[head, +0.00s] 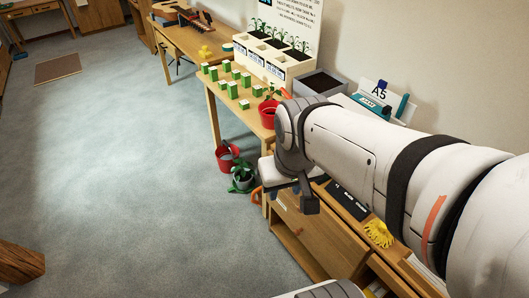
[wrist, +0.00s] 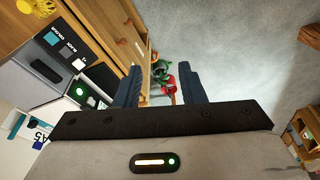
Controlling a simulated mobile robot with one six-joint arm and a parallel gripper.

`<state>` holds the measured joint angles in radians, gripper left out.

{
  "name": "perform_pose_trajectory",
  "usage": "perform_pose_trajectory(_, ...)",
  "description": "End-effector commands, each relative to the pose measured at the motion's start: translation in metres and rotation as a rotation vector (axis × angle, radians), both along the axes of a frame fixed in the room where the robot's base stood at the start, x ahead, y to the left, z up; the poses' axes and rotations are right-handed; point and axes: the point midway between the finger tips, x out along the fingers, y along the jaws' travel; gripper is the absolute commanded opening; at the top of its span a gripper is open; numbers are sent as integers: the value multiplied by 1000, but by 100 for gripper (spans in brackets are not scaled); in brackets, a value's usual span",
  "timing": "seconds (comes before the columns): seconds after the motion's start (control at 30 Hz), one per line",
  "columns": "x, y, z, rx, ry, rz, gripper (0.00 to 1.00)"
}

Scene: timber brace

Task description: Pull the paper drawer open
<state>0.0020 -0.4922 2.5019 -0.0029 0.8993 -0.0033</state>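A wooden cabinet (head: 325,240) stands at the lower right of the head view, below my arm. Its front also shows in the wrist view (wrist: 112,28), at upper left, with small dark knobs or pulls. I cannot tell for sure which front is the paper drawer, and no drawer is clearly seen standing out. My gripper (wrist: 160,88) is open and empty, its two dark fingers wide apart, close to the cabinet front in the wrist view. In the head view my gripper (head: 307,200) hangs beside the cabinet's near top edge; its fingers are partly hidden.
A yellow flower-like thing (head: 379,232) and a dark labelled panel (head: 347,200) lie on the cabinet top. The grey floor (head: 130,170) at left is clear.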

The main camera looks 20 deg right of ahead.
Motion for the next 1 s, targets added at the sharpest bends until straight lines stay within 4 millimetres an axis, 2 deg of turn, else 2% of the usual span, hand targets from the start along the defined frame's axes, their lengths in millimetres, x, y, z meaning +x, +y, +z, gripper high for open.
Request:
perform_pose_trajectory(0.27,0,0,0,0,0,0,37)
perform_pose_trajectory(0.37,0,-1,-4,-6,10,3,45)
perform_pose_trajectory(0.47,2,-4,-22,-36,58,17,50)
perform_pose_trajectory(0.57,6,-10,-54,-101,154,41,50)
perform_pose_trajectory(0.77,19,-36,-136,-314,414,144,50)
perform_pose_trajectory(1.0,45,-68,-228,-609,685,298,50)
